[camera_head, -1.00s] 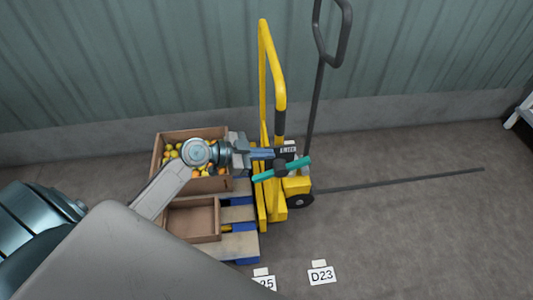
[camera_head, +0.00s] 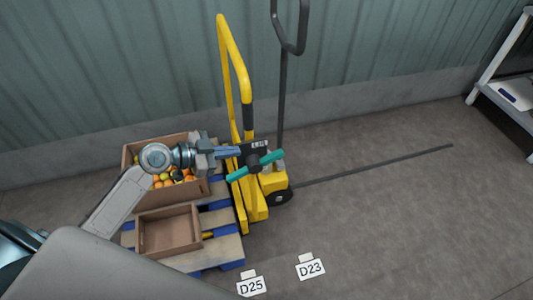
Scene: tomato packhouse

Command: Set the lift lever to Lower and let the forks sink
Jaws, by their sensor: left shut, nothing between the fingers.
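The yellow pallet stacker (camera_head: 236,100) stands by the wall with a tall dark handle (camera_head: 281,100). The lift lever (camera_head: 268,160) is a teal bar on a dark hub, tilted with its right end higher. A small black label (camera_head: 259,144) sits just behind it, too small to read surely. My left gripper (camera_head: 238,152) is shut and empty, its tips at the hub on the lever's left side; I cannot tell whether they touch. My right gripper is out of view.
On the pallet are a crate of tomatoes (camera_head: 128,160) and an emptier wooden crate (camera_head: 168,214). Floor tags D25 (camera_head: 251,287) and D23 (camera_head: 311,269) lie in front. A rack (camera_head: 500,60) stands at the far right. The floor to the right is mostly clear.

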